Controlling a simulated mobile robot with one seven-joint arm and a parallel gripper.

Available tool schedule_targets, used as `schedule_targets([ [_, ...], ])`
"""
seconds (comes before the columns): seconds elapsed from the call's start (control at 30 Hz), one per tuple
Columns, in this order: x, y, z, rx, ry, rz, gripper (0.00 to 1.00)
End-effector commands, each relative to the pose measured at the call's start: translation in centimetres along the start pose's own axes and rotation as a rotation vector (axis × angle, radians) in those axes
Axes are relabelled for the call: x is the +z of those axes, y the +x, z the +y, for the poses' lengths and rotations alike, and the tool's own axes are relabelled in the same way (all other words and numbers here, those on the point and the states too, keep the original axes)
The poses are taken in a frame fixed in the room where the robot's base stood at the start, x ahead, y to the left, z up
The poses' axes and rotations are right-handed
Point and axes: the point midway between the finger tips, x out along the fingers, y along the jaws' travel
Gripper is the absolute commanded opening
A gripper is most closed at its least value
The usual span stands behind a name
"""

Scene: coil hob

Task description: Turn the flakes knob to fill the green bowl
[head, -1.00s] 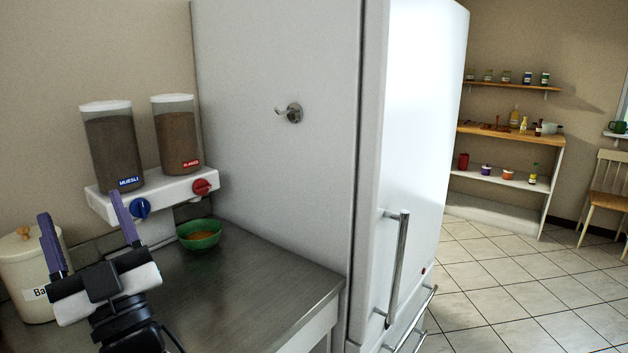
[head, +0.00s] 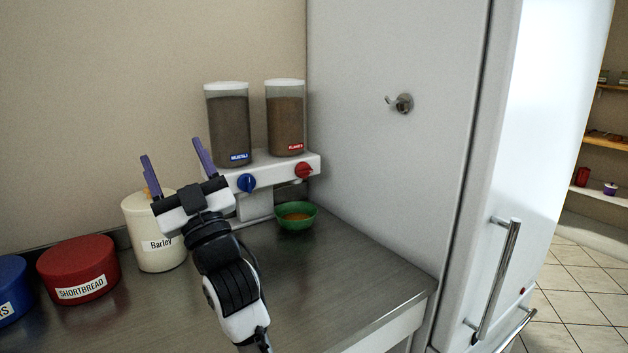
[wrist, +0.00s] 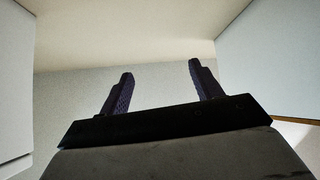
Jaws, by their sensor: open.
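The flakes dispenser (head: 286,118) is a clear canister of brown cereal with a red label. Its red flakes knob (head: 304,170) is on the front of the white dispenser base (head: 277,172). The green bowl (head: 296,217) stands on the counter below that knob, with some orange-brown contents in it. My gripper (head: 174,160) is open and empty, raised in front of the dispenser and to the left of the knob, fingers pointing up. In the wrist view its purple fingers (wrist: 160,85) are apart, with only wall and ceiling beyond.
The muesli canister (head: 230,125) with its blue knob (head: 247,183) is left of the flakes one. A Barley jar (head: 152,240) and a red shortbread tin (head: 78,270) stand at left. The fridge (head: 400,170) bounds the counter (head: 330,275) at right. The counter front is clear.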

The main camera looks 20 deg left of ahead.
Motion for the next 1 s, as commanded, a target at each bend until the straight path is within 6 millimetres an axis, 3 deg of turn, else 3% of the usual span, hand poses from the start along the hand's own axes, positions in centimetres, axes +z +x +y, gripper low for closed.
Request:
schedule_targets([
  [0.03, 3.5, 0.2, 3.5, 0.024, -0.014, -0.100, 0.64],
  [0.2, 12.9, -1.4, 14.5, 0.066, 0.006, -0.413, 0.64],
  [0.3, 16.9, -4.0, 20.8, 0.075, 0.052, -0.570, 0.64],
  [0.4, 19.4, -7.2, 26.3, 0.068, 0.117, -0.693, 0.64],
  [0.5, 20.4, -9.8, 29.7, 0.047, 0.177, -0.764, 0.64],
  [0.6, 20.7, -11.2, 31.4, 0.030, 0.215, -0.796, 0.64],
  [0.7, 20.9, -11.4, 31.9, 0.021, 0.229, -0.806, 0.64],
  [1.0, 24.2, -7.8, 31.5, 0.019, 0.232, -0.808, 0.64],
])
